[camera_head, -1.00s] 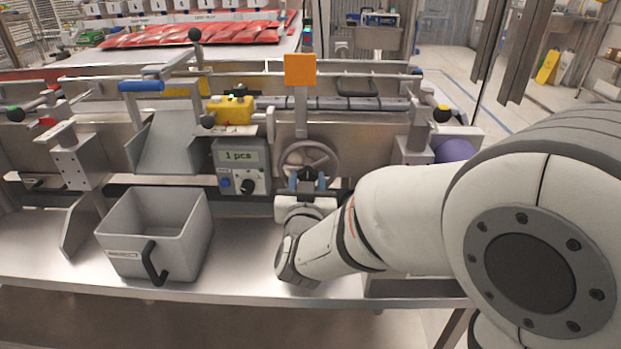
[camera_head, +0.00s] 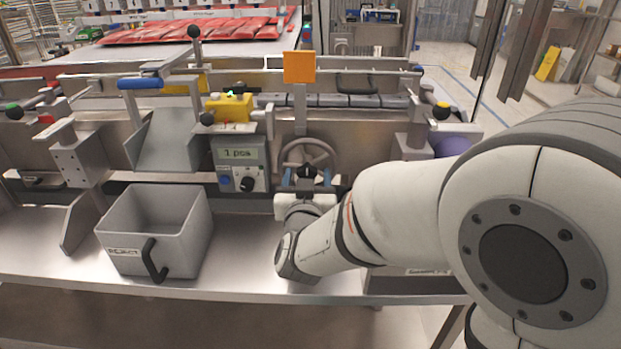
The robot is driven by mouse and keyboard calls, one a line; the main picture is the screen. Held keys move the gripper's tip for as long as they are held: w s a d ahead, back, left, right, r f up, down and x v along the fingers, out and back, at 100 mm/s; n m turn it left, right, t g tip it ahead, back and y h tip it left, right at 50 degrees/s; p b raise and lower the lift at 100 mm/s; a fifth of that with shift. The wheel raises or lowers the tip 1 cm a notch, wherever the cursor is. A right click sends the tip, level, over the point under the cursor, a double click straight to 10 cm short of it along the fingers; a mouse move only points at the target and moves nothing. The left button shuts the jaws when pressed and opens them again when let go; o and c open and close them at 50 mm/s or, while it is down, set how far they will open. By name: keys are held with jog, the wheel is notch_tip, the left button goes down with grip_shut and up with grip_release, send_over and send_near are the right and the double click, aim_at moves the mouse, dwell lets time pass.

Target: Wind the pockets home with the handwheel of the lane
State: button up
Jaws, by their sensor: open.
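The grey spoked handwheel (camera_head: 324,151) stands on the front of the lane, below an orange square plate (camera_head: 299,67). My gripper (camera_head: 306,174) is at the lower part of the wheel, in front of it. A dark knob shows between or just in front of the fingers. The gripper is open; whether the fingers touch the wheel or its knob cannot be told. The pockets are hard to make out; a row of dark grey segments (camera_head: 350,101) lies behind the wheel.
A grey bin (camera_head: 125,264) marked reject stands left of my arm. A control box (camera_head: 238,154) reading 1 pcs is left of the wheel. A yellow block (camera_head: 230,109) and a sloped chute (camera_head: 167,143) are further left. My arm covers the right side.

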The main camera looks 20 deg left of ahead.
jog(key=shift+s, duration=0.1)
jog(key=p+v, duration=0.1)
jog(key=v, duration=0.6)
jog(key=shift+s, duration=0.35)
jog(key=shift+d, duration=0.1)
